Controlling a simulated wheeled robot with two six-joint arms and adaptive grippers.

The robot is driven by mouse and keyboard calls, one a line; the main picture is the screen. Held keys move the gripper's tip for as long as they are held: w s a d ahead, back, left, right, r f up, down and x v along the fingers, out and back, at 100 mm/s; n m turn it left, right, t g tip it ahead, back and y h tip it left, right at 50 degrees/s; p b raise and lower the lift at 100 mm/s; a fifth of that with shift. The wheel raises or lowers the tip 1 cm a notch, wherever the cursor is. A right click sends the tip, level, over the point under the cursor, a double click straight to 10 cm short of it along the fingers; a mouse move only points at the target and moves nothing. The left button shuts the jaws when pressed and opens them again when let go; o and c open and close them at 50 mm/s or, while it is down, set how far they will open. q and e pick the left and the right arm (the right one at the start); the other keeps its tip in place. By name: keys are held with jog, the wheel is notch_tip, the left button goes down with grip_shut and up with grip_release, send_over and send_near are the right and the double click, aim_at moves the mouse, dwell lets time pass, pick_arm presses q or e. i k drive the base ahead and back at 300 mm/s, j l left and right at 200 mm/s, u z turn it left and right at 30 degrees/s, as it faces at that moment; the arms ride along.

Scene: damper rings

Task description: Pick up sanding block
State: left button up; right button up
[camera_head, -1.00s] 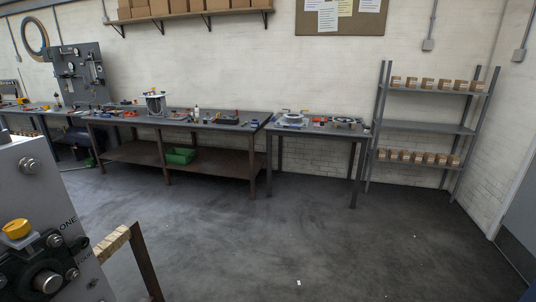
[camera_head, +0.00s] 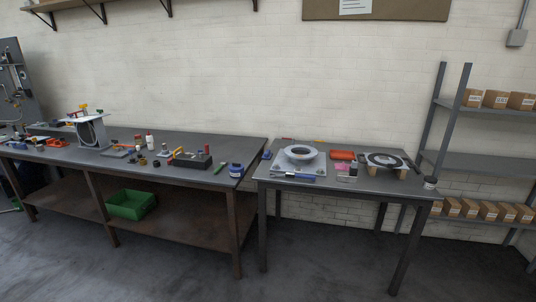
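No item is clearly recognisable as the sanding block at this distance. A flat orange block (camera_head: 343,155) lies on the smaller right table (camera_head: 400,186), between a grey-white ring on a plate (camera_head: 300,155) and a dark ring (camera_head: 386,160) raised on small tan supports. A small pink item (camera_head: 341,167) and a dark cylinder (camera_head: 354,169) are just in front of the orange block. Neither of my grippers is in view.
A long workbench (camera_head: 215,151) on the left holds many small tools and a green bin (camera_head: 131,204) on its lower shelf. A narrow gap separates the two tables. A shelf rack (camera_head: 475,165) with boxes stands at right. The floor in front is clear.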

aim_at(267, 155)
jog(key=i+z, duration=0.15)
jog(key=i, duration=0.4)
jog(key=i+j+z, duration=0.15)
jog(key=i, duration=0.4)
jog(key=i+j+z, duration=0.2)
jog(key=i, duration=0.3)
jog(key=i+j+z, duration=0.15)
jog(key=i+j, duration=0.15)
jog(key=i, duration=0.25)
